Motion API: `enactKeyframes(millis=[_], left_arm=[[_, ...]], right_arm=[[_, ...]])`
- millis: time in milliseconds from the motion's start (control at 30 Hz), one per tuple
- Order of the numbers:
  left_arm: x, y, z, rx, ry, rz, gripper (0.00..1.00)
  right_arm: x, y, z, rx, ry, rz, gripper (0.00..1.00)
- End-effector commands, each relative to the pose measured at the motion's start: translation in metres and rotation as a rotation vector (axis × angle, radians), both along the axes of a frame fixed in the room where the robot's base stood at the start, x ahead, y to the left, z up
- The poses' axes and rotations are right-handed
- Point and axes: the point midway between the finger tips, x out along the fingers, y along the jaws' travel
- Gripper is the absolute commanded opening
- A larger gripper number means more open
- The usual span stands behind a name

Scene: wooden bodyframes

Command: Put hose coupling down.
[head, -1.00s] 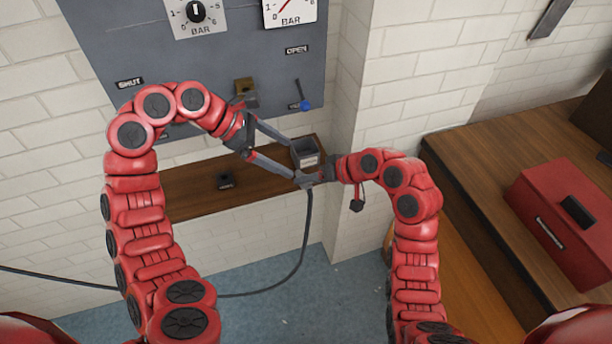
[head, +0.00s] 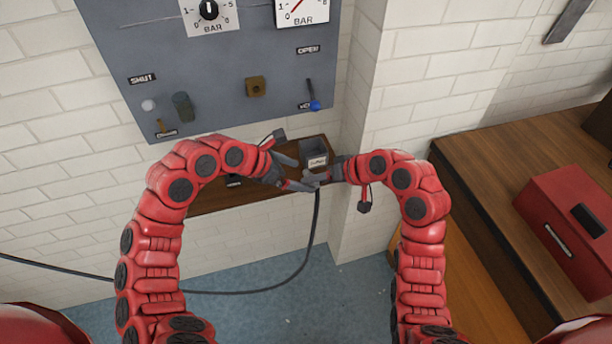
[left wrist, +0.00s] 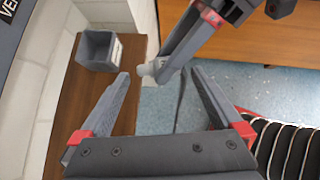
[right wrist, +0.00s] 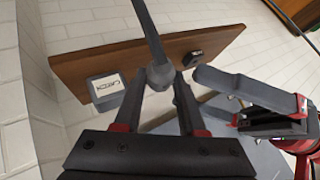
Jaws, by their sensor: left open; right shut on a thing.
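My right gripper (right wrist: 166,92) is shut on the hose coupling, a small pale grey fitting (right wrist: 160,77). A dark hose (head: 315,215) runs from it and hangs down in the head view. The coupling (left wrist: 150,69) also shows in the left wrist view, between and beyond the tips of my left gripper (left wrist: 158,76). The left gripper is open, its fingers spread to either side of the coupling; I cannot tell whether they touch it. In the head view both grippers meet in front of the shelf (head: 215,196), and the coupling is mostly hidden.
A grey open bin (head: 314,150) with a white label stands on the shelf, just behind the grippers. A small black block (right wrist: 193,59) is also on the shelf. The grey panel (head: 215,60) with gauges and levers is above. A red box (head: 575,220) sits on the bench at right.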

Motion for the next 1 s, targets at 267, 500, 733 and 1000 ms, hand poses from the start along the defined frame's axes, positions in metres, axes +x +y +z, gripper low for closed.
enactKeyframes(millis=[267, 500, 733, 1000], left_arm=[[0.011, -0.022, -0.025, -0.002, 0.001, 0.000, 1.00], [0.013, -0.025, -0.028, 0.001, 0.000, 0.000, 1.00], [0.013, -0.025, -0.028, 0.001, 0.000, -0.001, 0.80], [0.012, -0.026, -0.028, -0.001, 0.002, -0.004, 0.32]], right_arm=[[0.000, 0.000, 0.000, 0.000, -0.001, -0.001, 0.00], [0.000, 0.000, 0.000, 0.000, -0.001, -0.001, 0.00], [0.000, 0.000, 0.000, 0.000, -0.001, -0.001, 0.00], [0.001, 0.000, 0.000, 0.000, -0.002, -0.002, 0.00]])
